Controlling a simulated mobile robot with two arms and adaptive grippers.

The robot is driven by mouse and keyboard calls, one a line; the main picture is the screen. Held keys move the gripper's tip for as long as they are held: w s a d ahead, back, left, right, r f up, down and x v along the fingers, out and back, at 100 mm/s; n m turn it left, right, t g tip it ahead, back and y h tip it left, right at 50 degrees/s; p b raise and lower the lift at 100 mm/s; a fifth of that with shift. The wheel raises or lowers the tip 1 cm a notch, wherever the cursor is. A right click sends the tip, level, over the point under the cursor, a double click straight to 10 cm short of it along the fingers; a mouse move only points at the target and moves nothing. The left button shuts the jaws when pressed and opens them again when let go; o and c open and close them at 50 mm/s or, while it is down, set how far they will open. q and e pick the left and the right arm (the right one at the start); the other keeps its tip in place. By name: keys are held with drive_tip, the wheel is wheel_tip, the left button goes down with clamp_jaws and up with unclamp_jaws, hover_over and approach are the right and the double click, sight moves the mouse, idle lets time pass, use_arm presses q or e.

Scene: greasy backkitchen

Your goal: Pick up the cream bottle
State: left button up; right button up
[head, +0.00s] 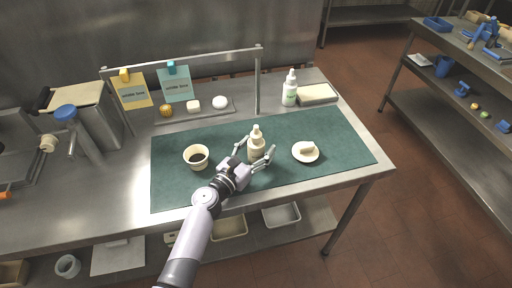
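A cream bottle (256,140) with a pale nozzle top stands upright on the dark green mat (340,144). My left gripper (256,147) reaches in from the near side with its two fingers spread, one on each side of the bottle. The fingers look apart from the bottle, though the near part of the gripper hides its base. My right gripper does not show.
A cup of dark liquid (196,157) stands left of the gripper, and a small plate (305,157) with a white piece is to its right. A metal rail frame (257,80) rises at the back.

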use_arm(q)
drive_tip(key=c, duration=1.3)
drive_tip(key=shift+c, duration=0.2)
drive_tip(key=shift+r, duration=0.15)
